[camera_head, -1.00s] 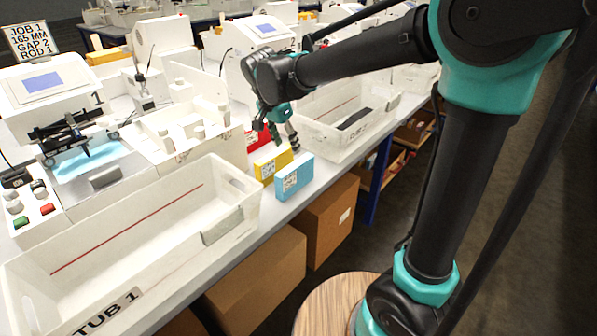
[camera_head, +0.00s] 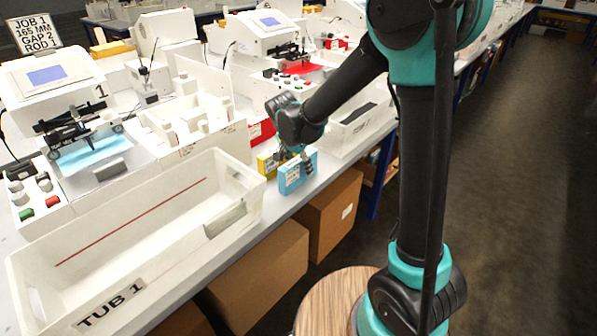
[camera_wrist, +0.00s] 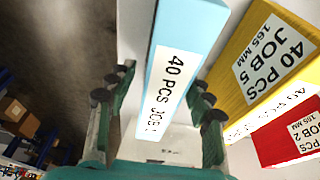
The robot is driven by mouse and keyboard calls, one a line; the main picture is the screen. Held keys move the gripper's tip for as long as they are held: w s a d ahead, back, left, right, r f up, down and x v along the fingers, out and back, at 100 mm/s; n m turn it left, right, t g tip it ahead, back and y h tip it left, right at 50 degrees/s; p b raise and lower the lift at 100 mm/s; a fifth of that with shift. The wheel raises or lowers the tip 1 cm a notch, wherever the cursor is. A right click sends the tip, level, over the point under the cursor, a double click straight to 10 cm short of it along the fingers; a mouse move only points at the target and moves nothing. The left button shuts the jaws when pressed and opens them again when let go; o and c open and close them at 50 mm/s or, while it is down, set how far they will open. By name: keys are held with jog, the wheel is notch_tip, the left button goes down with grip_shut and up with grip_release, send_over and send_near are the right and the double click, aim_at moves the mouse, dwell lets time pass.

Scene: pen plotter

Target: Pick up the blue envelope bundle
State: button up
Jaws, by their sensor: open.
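The blue envelope bundle (camera_head: 292,176) stands upright at the table's front edge, with a white label on its face. In the wrist view the blue bundle (camera_wrist: 190,50) lies between the spread fingers of my gripper (camera_wrist: 158,108), with its label reading "40 PCS". My gripper (camera_head: 296,160) is open, with a finger on each side of the bundle; I cannot tell whether they touch it. The yellow bundle (camera_head: 266,166) stands just left of the blue one, partly hidden by my wrist. It also shows in the wrist view (camera_wrist: 240,60).
The red bundle (camera_head: 262,131) stands behind the yellow one; it also shows in the wrist view (camera_wrist: 275,143). The white TUB 1 (camera_head: 150,291) is at the left and another white tub (camera_head: 352,135) at the right. Cardboard boxes (camera_head: 262,283) stand under the table.

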jog(key=shift+x, duration=0.85)
jog(key=shift+c, duration=0.2)
grip_shut()
